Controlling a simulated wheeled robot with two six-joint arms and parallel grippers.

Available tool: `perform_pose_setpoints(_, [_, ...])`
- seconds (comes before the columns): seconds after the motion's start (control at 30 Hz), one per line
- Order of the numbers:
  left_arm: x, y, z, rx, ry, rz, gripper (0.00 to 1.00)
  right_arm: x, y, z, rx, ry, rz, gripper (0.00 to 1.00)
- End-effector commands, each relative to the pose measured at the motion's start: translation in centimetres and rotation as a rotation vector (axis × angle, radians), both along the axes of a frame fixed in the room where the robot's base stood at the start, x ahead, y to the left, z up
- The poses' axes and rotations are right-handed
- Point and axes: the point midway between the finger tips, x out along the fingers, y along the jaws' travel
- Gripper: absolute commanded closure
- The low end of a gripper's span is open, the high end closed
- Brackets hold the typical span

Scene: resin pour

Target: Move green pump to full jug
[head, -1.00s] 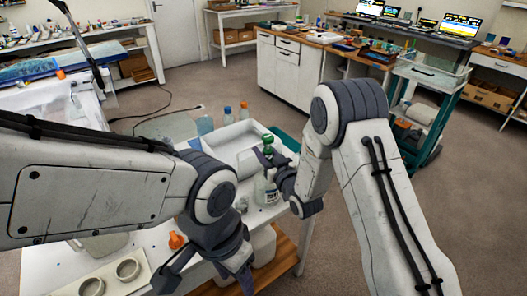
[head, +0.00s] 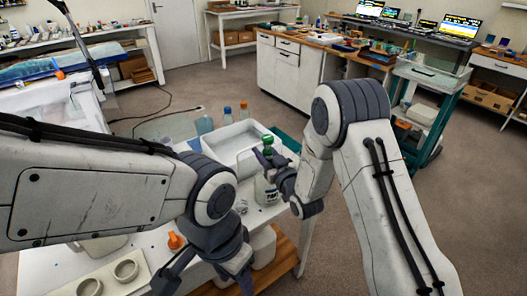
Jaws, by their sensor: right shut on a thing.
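The green pump (head: 267,139) stands upright at the top of a pale jug (head: 266,191) with a dark label, near the right edge of the white table. My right gripper (head: 268,160) is shut on the pump, just above the jug. My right gripper partly hides the pump's lower part, so I cannot tell whether it is seated in the jug's neck. My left gripper (head: 207,284) is open and empty, low over the front of the table. Its arm hides part of the tabletop.
A white tray (head: 222,141) lies behind the jug. A holder with two round cups (head: 107,279) and an orange piece (head: 175,241) are at the front left.

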Motion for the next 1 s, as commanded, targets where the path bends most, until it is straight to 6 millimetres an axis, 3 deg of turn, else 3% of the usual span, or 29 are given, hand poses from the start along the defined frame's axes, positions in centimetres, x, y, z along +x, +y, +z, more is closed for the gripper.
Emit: perform_pose_setpoints(1.0, [0.0, 0.0, -1.9, 0.000, 0.000, 0.000, 0.46, 0.0, 0.0, -1.7, 0.001, -0.002, 0.000, 1.00])
